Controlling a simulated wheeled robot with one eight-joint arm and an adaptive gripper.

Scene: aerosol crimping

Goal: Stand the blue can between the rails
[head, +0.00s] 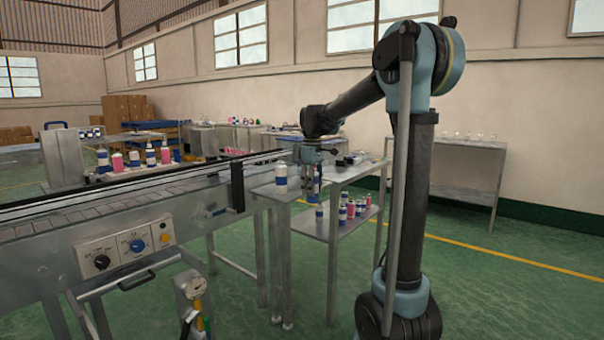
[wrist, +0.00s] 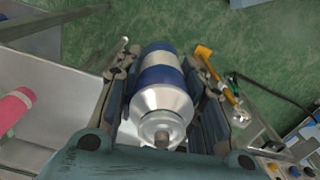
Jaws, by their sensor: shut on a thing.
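In the wrist view, the blue can (wrist: 160,85) lies between the two fingers of my gripper (wrist: 163,80). It has blue bands, a white band and a silver domed top with a small valve facing the camera. The fingers press on both its sides. I see no surface directly touching the can's base.
A white-and-blue can (head: 281,178) stands at the conveyor's end, close left of my gripper. A shelf (head: 330,228) below holds several blue and pink cans. A pink can (wrist: 14,108) shows at left in the wrist view. A control panel (head: 125,246) fronts the conveyor.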

